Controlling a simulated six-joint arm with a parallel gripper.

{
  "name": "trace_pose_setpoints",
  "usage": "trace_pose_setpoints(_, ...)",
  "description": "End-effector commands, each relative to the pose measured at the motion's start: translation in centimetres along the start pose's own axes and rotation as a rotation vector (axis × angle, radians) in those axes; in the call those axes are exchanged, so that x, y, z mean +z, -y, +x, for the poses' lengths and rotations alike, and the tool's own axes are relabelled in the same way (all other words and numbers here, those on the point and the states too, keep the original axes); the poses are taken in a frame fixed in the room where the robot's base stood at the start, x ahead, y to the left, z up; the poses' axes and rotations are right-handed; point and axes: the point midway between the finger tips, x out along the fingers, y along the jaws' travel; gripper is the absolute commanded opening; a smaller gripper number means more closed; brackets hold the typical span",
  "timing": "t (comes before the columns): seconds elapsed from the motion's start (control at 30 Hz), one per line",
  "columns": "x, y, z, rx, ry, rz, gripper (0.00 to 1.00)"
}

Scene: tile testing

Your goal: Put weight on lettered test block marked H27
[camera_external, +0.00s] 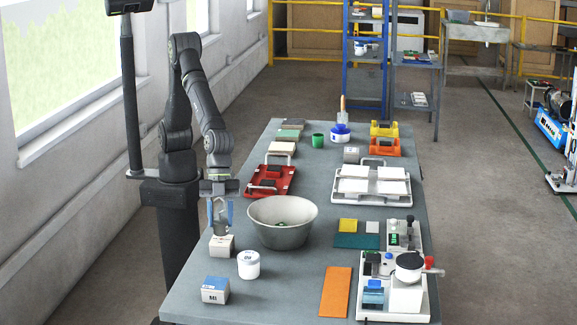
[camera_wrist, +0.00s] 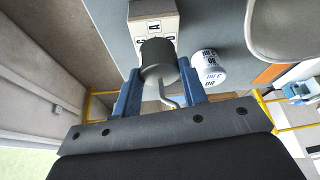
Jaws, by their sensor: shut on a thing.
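My gripper (camera_external: 220,220) has blue fingers and points down over the left edge of the table. In the wrist view, my gripper (camera_wrist: 160,92) is shut on a dark grey cylindrical weight (camera_wrist: 158,58) with a bent metal hook. A pale lettered block (camera_wrist: 153,22) lies right by the weight in that view. In the external view, this block (camera_external: 221,247) stands on the table directly below my gripper. I cannot tell whether the weight touches its top. I cannot read H27 on any block. A blue and white block marked like "MI" (camera_external: 215,290) stands nearer the front.
A white jar (camera_external: 248,266) stands just right of the pale block. A large grey bowl (camera_external: 282,235) is close to my gripper's right. A red tray (camera_external: 285,188), a white rack (camera_external: 350,207) and a bench device (camera_external: 395,305) occupy other parts of the table.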

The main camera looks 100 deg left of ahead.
Motion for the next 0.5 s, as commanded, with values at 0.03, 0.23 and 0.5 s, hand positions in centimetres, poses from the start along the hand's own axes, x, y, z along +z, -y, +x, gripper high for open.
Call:
trace_pose_setpoints(0.03, 0.3, 0.0, 0.7, 0.000, 0.001, 0.000, 0.00)
trace_pose_setpoints(0.23, 0.5, 0.0, 1.5, -0.001, -0.003, 0.001, 0.00)
trace_pose_setpoints(0.5, 0.8, 0.0, 1.8, 0.000, 0.000, 0.000, 0.41)
